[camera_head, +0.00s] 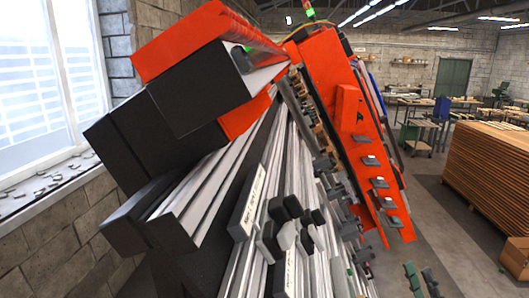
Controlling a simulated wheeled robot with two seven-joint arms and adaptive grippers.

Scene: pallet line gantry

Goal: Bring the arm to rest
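No arm of mine stands out clearly in the head view. I cannot pick out my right gripper with certainty among the dark clamp-like blocks (283,228) at the lower middle, and its fingers cannot be read. I see no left gripper. The large orange, black and silver gantry machine (190,60) fills the left and middle of the view, appearing steeply tilted. Its long silver rails (215,185) run toward the lower middle. An orange beam (340,110) with several grey blocks slopes down to the right.
A stack of brown boards (490,170) stands at the right, with a cardboard box (516,257) near its front. Workbenches (420,105) are farther back. Grey floor (450,240) is open between the machine and the boards. A bright window (45,80) is at the left.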

